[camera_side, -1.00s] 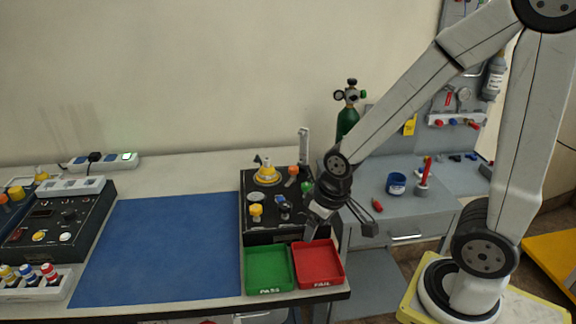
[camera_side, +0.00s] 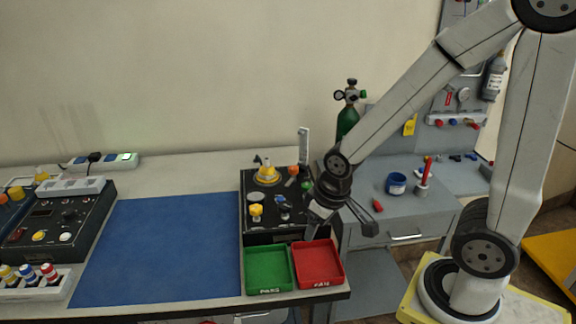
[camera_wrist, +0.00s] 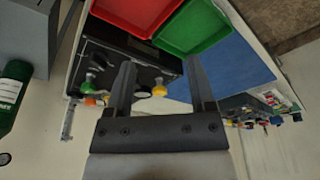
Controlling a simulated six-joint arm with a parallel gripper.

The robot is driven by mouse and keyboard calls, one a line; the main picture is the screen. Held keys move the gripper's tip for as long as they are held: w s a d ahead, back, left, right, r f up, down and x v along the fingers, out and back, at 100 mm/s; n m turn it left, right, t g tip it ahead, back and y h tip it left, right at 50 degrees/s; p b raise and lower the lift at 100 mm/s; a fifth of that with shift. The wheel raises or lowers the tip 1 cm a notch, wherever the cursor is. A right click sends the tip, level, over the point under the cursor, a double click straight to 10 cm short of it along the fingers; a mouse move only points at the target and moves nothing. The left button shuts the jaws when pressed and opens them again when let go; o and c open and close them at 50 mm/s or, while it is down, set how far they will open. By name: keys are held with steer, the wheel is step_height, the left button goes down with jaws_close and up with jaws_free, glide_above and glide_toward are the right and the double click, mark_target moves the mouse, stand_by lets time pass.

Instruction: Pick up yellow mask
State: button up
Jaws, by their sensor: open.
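The yellow mask (camera_side: 267,175) is a cone-shaped piece standing on the back of the black trainer panel (camera_side: 270,231). My gripper (camera_side: 341,228) is to the right of the mask and nearer the camera, by the panel's right side and above the red tray. It is apart from the mask. In the wrist view my gripper (camera_wrist: 160,64) has its two fingers spread with nothing held between them. A yellow piece (camera_wrist: 160,89) shows between the fingers in that view; I cannot tell whether it is the mask or the panel's yellow knob (camera_side: 256,211).
A green tray (camera_side: 268,291) and a red tray (camera_side: 318,284) sit in front of the panel. Orange and green fittings stand right of the mask. A blue mat (camera_side: 165,245) lies clear to the left. A green cylinder (camera_side: 347,122) stands behind.

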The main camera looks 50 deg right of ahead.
steer(key=shift+w, duration=0.1)
steer(key=w+v, duration=0.1)
steer(key=v, duration=0.2)
glide_above(267, 159)
steer(key=s, duration=0.1)
steer(key=shift+r+g, duration=0.25)
steer(key=shift+g, duration=0.15)
steer(key=shift+w+f, duration=0.2)
steer(key=shift+f, duration=1.1)
steer(key=shift+f, duration=0.1)
steer(key=shift+w+f, duration=0.25)
steer(key=shift+f, duration=1)
steer(key=shift+w+f, duration=0.2)
steer(key=shift+f, duration=1)
